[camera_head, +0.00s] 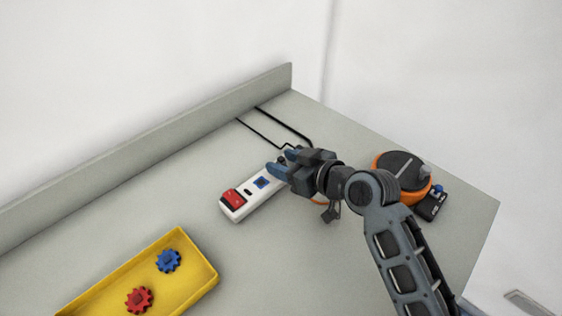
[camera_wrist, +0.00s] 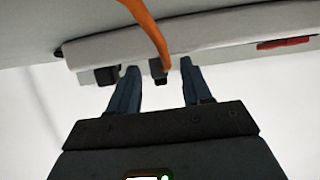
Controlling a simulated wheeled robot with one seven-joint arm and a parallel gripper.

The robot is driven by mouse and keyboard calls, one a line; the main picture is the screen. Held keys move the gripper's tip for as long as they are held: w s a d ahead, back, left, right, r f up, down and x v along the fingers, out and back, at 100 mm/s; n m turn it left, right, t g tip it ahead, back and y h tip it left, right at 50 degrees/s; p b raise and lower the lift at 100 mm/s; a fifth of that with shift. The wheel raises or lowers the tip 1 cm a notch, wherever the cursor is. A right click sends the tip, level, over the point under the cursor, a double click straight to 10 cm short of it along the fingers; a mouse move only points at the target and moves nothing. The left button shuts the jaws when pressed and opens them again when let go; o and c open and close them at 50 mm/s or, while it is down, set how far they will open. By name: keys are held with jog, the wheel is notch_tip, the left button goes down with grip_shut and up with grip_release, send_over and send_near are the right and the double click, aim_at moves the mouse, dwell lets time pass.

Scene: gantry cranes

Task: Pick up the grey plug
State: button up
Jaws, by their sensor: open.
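The white power strip (camera_head: 247,204) lies on the grey table, with a red switch at its near end. My gripper (camera_head: 281,162) is over its far end and hides that part in the head view. In the wrist view the open blue fingers (camera_wrist: 158,67) stand on either side of a small dark grey plug (camera_wrist: 158,71) at the strip's edge, with gaps on both sides. An orange cable (camera_wrist: 147,22) runs to this plug. Another dark block (camera_wrist: 106,76), seemingly a plug, sits just outside the left finger. I cannot make out the plug in the head view.
An orange and black round device (camera_head: 402,170) and a small black box (camera_head: 432,205) are right of my arm. A yellow tray (camera_head: 205,262) with a blue gear and a red gear is at the near left. Black cables (camera_head: 285,122) run to the raised back edge.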

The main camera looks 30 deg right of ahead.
grip_shut()
dwell(0.3)
jog(key=shift+r, duration=0.1)
